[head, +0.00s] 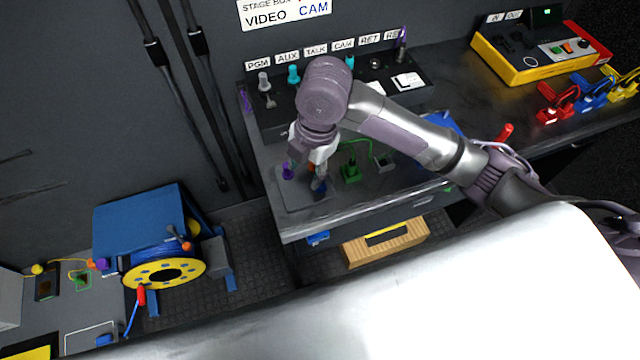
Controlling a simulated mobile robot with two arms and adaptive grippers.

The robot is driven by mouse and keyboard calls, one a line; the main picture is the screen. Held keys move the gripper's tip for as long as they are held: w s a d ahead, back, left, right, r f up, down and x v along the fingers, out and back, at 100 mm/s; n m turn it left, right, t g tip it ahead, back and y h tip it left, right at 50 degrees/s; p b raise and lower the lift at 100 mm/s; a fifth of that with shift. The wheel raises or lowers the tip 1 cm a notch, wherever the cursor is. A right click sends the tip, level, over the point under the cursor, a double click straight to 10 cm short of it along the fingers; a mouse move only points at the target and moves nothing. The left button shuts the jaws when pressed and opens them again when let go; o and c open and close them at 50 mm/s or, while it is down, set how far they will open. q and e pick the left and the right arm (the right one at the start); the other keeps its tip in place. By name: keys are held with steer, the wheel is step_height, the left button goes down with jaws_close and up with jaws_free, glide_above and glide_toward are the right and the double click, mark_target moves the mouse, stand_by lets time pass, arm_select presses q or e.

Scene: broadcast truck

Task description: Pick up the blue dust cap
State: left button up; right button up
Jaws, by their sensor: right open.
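A small dark blue piece (321,186), which looks like the blue dust cap, is on the grey pad (292,203) near the front left corner of the workbench. It is partly hidden by my right gripper (317,178), which points down right over it. The right gripper is open; its fingers are small here, and I cannot tell whether they touch the cap. A purple cap (287,173) stands on the pad to the left of the gripper. My left gripper is not in view.
A green block (350,173) with a green cord sits right of the gripper. The connector panel (275,122) stands behind. A yellow case (520,65) and red, blue and yellow clamp-like items are far right. A blue cable reel (163,271) is lower left. A wooden crate (372,250) is below the bench.

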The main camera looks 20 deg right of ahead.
steer(key=w+d+r+n+h, duration=0.1)
steer(key=w+d+r+n, duration=0.2)
steer(key=d, duration=0.1)
steer(key=shift+g, duration=0.3)
step_height(320, 180, down, 8)
steer(key=shift+s+a+r+p, duration=0.15)
steer(key=shift+p, duration=0.15)
steer(key=shift+s+f+p, duration=0.2)
steer(key=shift+f+p, duration=0.35)
steer(key=shift+f, duration=2.15)
steer(key=c, duration=0.9)
